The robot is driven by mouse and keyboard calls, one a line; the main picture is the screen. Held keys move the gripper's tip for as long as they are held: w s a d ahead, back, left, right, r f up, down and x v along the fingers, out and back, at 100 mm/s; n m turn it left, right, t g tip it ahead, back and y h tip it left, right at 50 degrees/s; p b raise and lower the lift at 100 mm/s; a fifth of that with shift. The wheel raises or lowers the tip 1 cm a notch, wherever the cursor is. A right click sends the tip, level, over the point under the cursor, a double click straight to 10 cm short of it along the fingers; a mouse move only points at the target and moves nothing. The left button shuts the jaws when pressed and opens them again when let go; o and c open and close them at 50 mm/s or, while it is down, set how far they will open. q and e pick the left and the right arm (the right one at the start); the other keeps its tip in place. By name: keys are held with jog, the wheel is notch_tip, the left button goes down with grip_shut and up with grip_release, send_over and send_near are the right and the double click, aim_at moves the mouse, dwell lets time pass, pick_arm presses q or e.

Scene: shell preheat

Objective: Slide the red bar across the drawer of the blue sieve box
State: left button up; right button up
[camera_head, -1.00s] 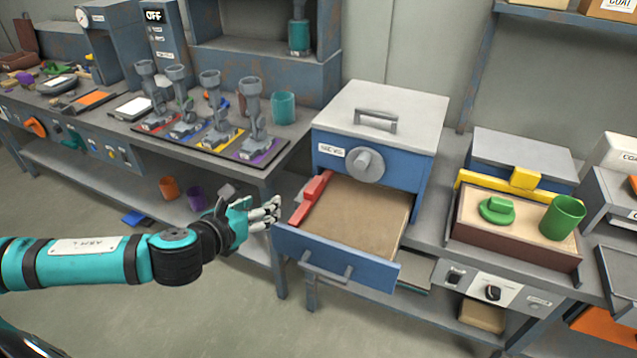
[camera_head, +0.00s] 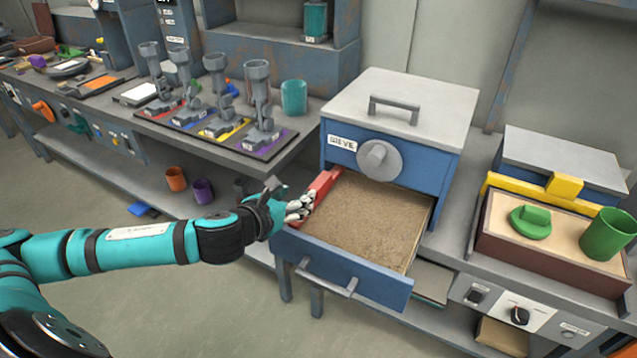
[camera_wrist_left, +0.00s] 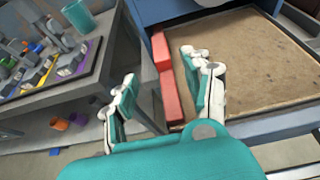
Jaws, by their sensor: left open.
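The blue sieve box (camera_head: 340,180) has a grey lid with a handle and a round grey knob. Its drawer (camera_head: 340,262) is pulled out and holds a flat layer of brown, sand-like material. The red bar (camera_head: 322,185) lies along the drawer's left side; it also shows in the left wrist view (camera_wrist_left: 168,80). My left gripper (camera_head: 302,205) is at the drawer's left edge. In the left wrist view my left gripper (camera_wrist_left: 158,98) is open, with the bar between its fingers, one finger over the drawer and one outside it. My right gripper is not in view.
A box with a yellow bar (camera_head: 540,192), a green lid piece (camera_head: 531,221) and a green cup (camera_head: 607,234) stands to the right. Several grey stands and a teal cup (camera_head: 294,97) are on the left bench. The floor in front is clear.

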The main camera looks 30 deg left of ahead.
aim_at(317, 185)
pick_arm(q)
jog(key=x, duration=1.2)
jog(key=shift+s+f, duration=0.1)
jog(key=shift+c, duration=0.3)
grip_shut()
